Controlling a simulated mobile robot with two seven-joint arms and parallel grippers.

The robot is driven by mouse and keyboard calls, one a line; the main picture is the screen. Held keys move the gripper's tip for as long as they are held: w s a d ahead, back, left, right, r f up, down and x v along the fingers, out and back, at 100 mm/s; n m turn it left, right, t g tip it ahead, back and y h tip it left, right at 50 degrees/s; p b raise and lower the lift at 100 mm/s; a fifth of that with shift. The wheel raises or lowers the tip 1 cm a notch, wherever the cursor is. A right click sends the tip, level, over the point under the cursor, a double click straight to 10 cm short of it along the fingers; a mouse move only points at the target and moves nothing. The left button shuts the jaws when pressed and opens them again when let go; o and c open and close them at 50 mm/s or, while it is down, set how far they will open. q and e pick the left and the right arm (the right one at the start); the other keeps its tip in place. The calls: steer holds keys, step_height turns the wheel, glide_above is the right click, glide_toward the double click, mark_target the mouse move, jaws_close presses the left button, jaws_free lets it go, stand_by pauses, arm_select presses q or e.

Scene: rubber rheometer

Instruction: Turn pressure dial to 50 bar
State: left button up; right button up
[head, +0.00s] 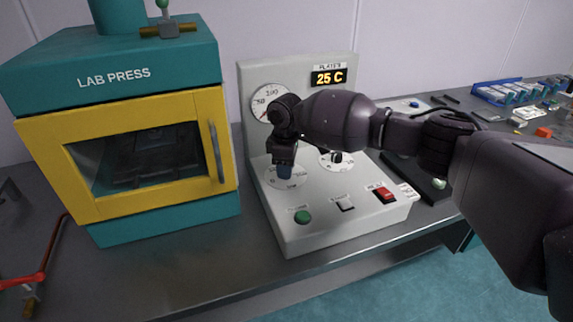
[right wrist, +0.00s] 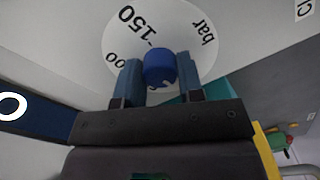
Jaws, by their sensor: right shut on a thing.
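The pressure dial is a blue knob (right wrist: 159,68) on a round white scale plate (right wrist: 190,22), marked "bar" and "150" in the right wrist view. In the head view the scale plate (head: 272,180) lies on the left of the control panel's sloped face. My right gripper (head: 285,170) reaches down onto the dial and hides most of it. In the right wrist view its two blue-grey fingers (right wrist: 160,80) are closed on either side of the knob. The knob's pointer and set value are hidden. My left gripper is not in view.
The control panel (head: 330,215) has a green button (head: 302,217), a grey switch (head: 345,206), a red switch (head: 384,194), a second dial (head: 336,158), a round gauge (head: 264,104) and a "25 C" display (head: 328,78). The yellow-doored lab press (head: 125,75) stands close on the left.

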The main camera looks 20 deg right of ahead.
steer(key=shift+r+m+p, duration=0.3)
steer(key=shift+m+p, duration=0.5)
steer(key=m+p, duration=0.6)
steer(key=p, duration=0.1)
steer(key=shift+s+f, duration=0.1)
steer(key=shift+f, duration=0.05)
steer(key=shift+m+p, duration=0.35)
steer(key=shift+m, duration=0.25)
steer(key=shift+f+m, duration=0.1)
steer(key=shift+m, duration=0.3)
steer(key=shift+m+p, duration=0.7)
steer(key=shift+m, duration=0.8)
